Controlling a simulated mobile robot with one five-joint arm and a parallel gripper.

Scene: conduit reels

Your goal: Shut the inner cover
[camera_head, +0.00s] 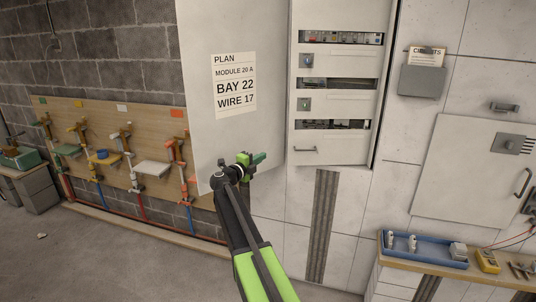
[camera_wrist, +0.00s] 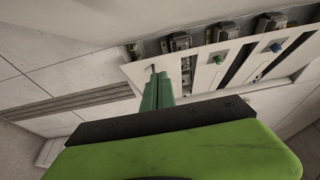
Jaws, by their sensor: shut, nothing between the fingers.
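The inner cover (camera_head: 335,90) is a pale panel with several long slots and two small knobs in the cabinet. It has a small handle (camera_head: 306,149) at its lower left. In the wrist view the cover (camera_wrist: 205,75) appears to stand ajar, with devices showing in a gap along its edge. My gripper (camera_head: 256,160) is shut and empty, below and left of the handle. In the wrist view its green fingers (camera_wrist: 157,92) point toward the cover's near corner. I cannot tell whether they touch it.
The outer door (camera_head: 236,45) hangs open on the left, bearing a PLAN label (camera_head: 235,85), close to my gripper. A ribbed conduit strip (camera_head: 322,225) runs below the cabinet. A bench with a blue tray (camera_head: 425,250) stands at lower right. The floor at left is mostly clear.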

